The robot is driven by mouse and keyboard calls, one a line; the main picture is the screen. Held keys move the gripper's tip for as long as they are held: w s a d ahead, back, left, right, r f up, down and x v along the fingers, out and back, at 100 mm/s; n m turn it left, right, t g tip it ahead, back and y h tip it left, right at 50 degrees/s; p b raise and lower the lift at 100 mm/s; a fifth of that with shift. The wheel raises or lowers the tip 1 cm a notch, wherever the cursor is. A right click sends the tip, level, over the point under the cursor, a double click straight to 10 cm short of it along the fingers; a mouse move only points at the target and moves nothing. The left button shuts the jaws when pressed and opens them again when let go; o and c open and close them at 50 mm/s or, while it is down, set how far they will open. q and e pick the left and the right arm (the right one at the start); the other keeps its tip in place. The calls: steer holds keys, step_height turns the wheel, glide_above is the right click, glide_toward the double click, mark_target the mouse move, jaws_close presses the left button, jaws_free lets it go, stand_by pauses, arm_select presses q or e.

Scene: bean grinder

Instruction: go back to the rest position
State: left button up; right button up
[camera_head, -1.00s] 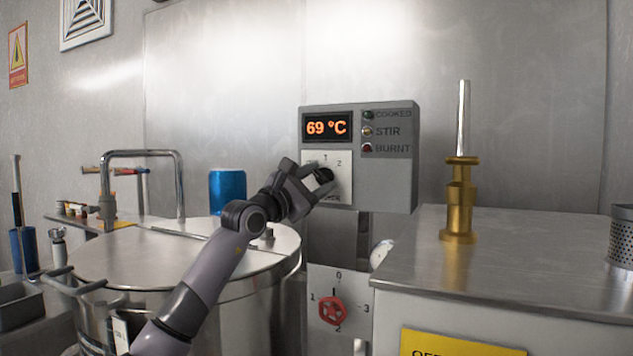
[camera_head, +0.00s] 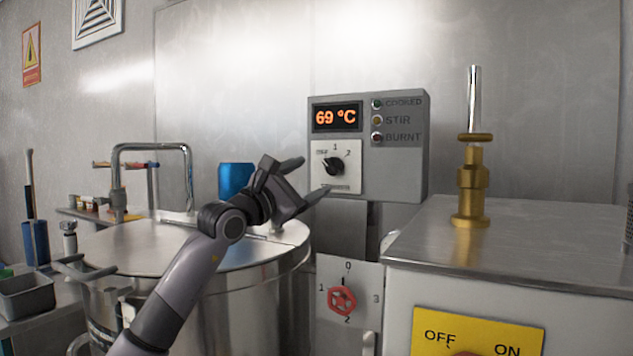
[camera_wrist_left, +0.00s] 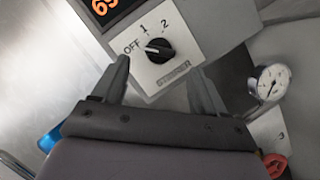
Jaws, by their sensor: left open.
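My left gripper (camera_head: 308,180) is open and empty in the head view, in front of the control box and to the left of its black knob (camera_head: 334,166). The knob sits on a white plate marked OFF, 1 and 2, and nothing touches it. In the left wrist view, the knob (camera_wrist_left: 159,48) shows beyond and between the two spread fingers (camera_wrist_left: 162,85), with its pointer toward OFF. The control box (camera_head: 407,165) has a display (camera_head: 337,117) reading 69 °C. My right gripper is not in view.
A large lidded steel pot (camera_head: 262,285) stands below my left arm. A steel counter (camera_head: 560,250) with a brass fitting (camera_head: 472,185) is at right. A blue container (camera_head: 235,178) is behind the gripper.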

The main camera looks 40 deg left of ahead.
arm_select(q)
steer(key=shift+s+f, duration=0.15)
steer(key=shift+s, duration=0.3)
stand_by(0.3)
